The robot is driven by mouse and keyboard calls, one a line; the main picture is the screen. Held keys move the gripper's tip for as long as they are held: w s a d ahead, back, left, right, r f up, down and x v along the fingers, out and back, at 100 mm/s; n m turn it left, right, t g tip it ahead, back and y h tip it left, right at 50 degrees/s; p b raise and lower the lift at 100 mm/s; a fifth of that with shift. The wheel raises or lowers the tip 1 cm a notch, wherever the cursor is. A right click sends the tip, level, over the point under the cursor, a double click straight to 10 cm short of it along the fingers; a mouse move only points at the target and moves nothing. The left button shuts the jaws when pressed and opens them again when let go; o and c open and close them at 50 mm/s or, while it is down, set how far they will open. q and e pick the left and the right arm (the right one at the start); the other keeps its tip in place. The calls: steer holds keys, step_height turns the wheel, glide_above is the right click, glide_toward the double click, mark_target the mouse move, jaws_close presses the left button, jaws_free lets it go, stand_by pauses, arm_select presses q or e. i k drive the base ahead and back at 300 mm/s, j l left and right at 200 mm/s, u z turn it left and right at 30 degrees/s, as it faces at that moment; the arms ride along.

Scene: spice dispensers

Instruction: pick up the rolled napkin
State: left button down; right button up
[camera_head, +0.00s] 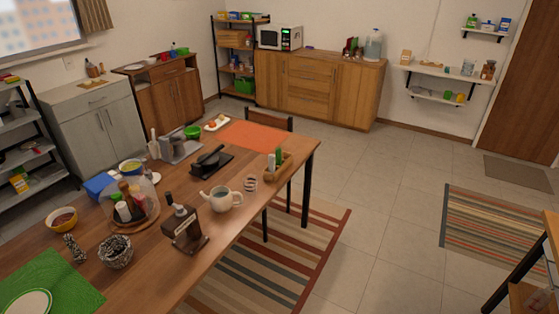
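A small black-and-white patterned roll (74,248), which looks like the rolled napkin, is on the wooden table (150,285) at the lower left. It is between the green placemat (75,285) and a brown bowl (62,219). A dark patterned bowl (116,252) is just to its right. Neither of my grippers is in view.
A domed tray of bottles (144,200), a dark wooden grinder (184,228) and a pale teapot (222,197) stand farther right on the table. A blue box (98,185) is behind. Open tiled floor (385,245) lies right of the table.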

mark_target(278, 151)
steer(key=i+l+u, duration=0.15)
steer(key=u, duration=0.8)
steer(key=i+l+u, duration=0.25)
steer(key=l+u, duration=0.2)
steer(key=l, duration=0.15)
steer(key=i+l+u, duration=0.1)
steer(key=l+u, duration=0.15)
steer(key=i+l, duration=0.1)
steer(key=l, duration=0.45)
steer(key=i+l+u, duration=0.1)
steer(key=l, duration=0.45)
steer(key=i+l, duration=0.1)
steer(key=l, duration=0.45)
steer(key=l+u, duration=0.1)
steer(key=l, duration=0.45)
steer(key=i, duration=0.05)
